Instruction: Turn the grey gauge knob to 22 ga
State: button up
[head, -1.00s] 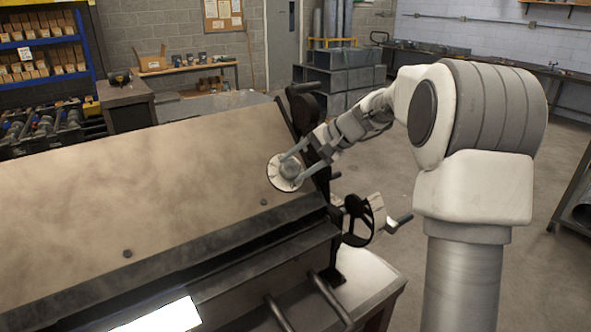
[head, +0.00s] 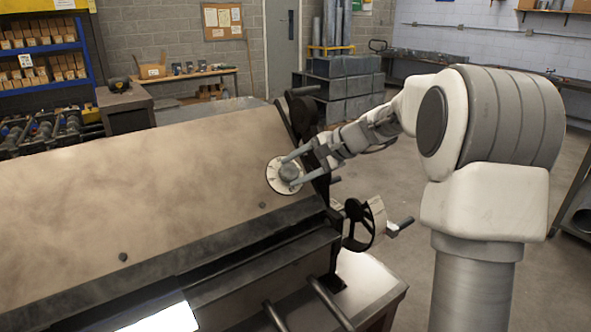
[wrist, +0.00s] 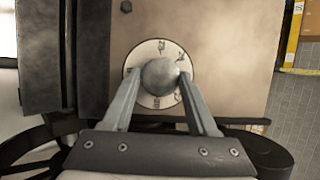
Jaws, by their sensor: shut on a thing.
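The grey gauge knob (wrist: 161,76) is a round ball-like knob at the middle of a pale dial (wrist: 148,49) with dark marks around its rim. The dial marks are too small and blurred to read, and part of the dial is hidden by the fingers. In the head view the knob (head: 289,172) sits near the right end of the machine's sloping tan panel. My gripper (wrist: 160,88) is shut on the knob, one finger on each side. It also shows in the head view (head: 290,170), reaching in from the right.
The tan panel (head: 150,190) fills the left side, with small dark bolts on it. A black handwheel (head: 360,225) and a crank handle (head: 400,227) stand below and right of my gripper. Open floor (head: 390,180) lies behind my arm.

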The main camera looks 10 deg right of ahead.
jog(key=o, duration=1.4)
jog(key=shift+s+f, duration=0.1)
jog(key=shift+f, duration=0.2)
jog(key=shift+r, duration=0.1)
jog(key=shift+d+r, duration=0.1)
jog(key=shift+s+d+r, duration=0.1)
jog(key=shift+d+r, duration=0.1)
jog(key=v, duration=1.6)
jog(key=shift+s+d+r, duration=0.15)
jog(key=shift+d+r, duration=0.05)
